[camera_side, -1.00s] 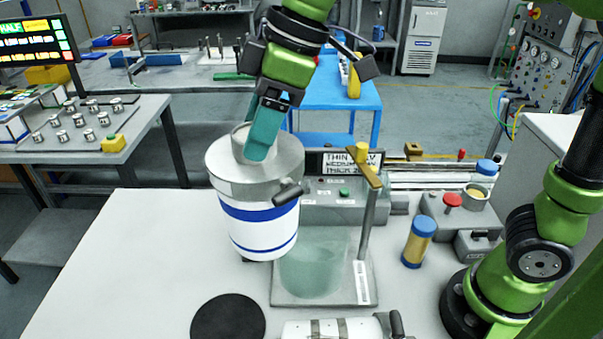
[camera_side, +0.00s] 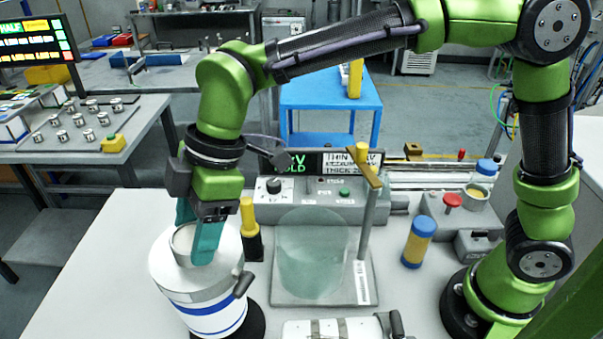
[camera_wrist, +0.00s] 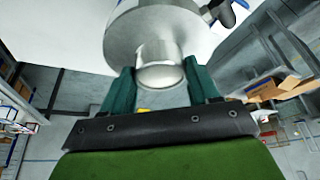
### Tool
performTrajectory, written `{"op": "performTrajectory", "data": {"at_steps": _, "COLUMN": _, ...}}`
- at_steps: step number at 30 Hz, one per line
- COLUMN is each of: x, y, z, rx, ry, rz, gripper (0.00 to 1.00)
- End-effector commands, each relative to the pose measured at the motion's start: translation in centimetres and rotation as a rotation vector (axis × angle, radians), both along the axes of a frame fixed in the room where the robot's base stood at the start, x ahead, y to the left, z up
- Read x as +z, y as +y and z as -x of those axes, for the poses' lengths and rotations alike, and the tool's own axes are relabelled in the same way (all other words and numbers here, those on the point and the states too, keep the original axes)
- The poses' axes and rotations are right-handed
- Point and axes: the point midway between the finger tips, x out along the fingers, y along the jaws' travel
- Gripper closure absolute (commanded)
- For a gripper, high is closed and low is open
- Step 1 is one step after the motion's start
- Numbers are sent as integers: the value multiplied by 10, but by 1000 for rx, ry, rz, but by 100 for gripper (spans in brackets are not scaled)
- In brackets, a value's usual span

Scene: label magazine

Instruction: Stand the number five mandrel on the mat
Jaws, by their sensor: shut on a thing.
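My gripper (camera_side: 196,240) is shut on the grey top boss of a large white cylinder with blue bands, the mandrel (camera_side: 208,290). The wrist view shows the two teal fingers (camera_wrist: 160,78) on either side of the boss of the mandrel (camera_wrist: 150,35). I see no number on it. The black round mat (camera_side: 257,320) shows only as a dark edge to the right of the mandrel's base; the rest is hidden behind it. The mandrel leans slightly in the side view. I cannot tell whether its base touches the mat.
A white cylinder with grey bands (camera_side: 335,329) lies at the front edge. Right of the mandrel are a yellow-topped black tool (camera_side: 250,230) and a translucent green container (camera_side: 312,255) beside a post (camera_side: 367,220). A blue-and-yellow cylinder (camera_side: 418,243) stands further right.

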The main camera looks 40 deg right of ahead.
Motion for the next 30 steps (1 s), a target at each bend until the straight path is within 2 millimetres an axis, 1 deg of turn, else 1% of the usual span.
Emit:
{"op": "performTrajectory", "data": {"at_steps": 2, "x": -4, "y": 1, "z": 0, "rx": 0, "ry": -3, "rz": -3, "gripper": 100}}
{"op": "performTrajectory", "data": {"at_steps": 6, "x": -22, "y": 0, "z": 0, "rx": 1, "ry": -2, "rz": -2, "gripper": 100}}
{"op": "performTrajectory", "data": {"at_steps": 10, "x": -36, "y": 1, "z": 0, "rx": -1, "ry": -2, "rz": -3, "gripper": 100}}
{"op": "performTrajectory", "data": {"at_steps": 23, "x": -41, "y": 0, "z": 0, "rx": -2, "ry": -4, "rz": -3, "gripper": 100}}
{"op": "performTrajectory", "data": {"at_steps": 24, "x": -43, "y": 0, "z": 0, "rx": -1, "ry": 0, "rz": 0, "gripper": 37}}
{"op": "performTrajectory", "data": {"at_steps": 28, "x": -43, "y": 0, "z": 0, "rx": -1, "ry": 0, "rz": 0, "gripper": 17}}
{"op": "performTrajectory", "data": {"at_steps": 29, "x": -43, "y": 0, "z": 0, "rx": -1, "ry": -1, "rz": 0, "gripper": 14}}
{"op": "performTrajectory", "data": {"at_steps": 30, "x": -43, "y": 0, "z": 0, "rx": -1, "ry": -1, "rz": 0, "gripper": 14}}
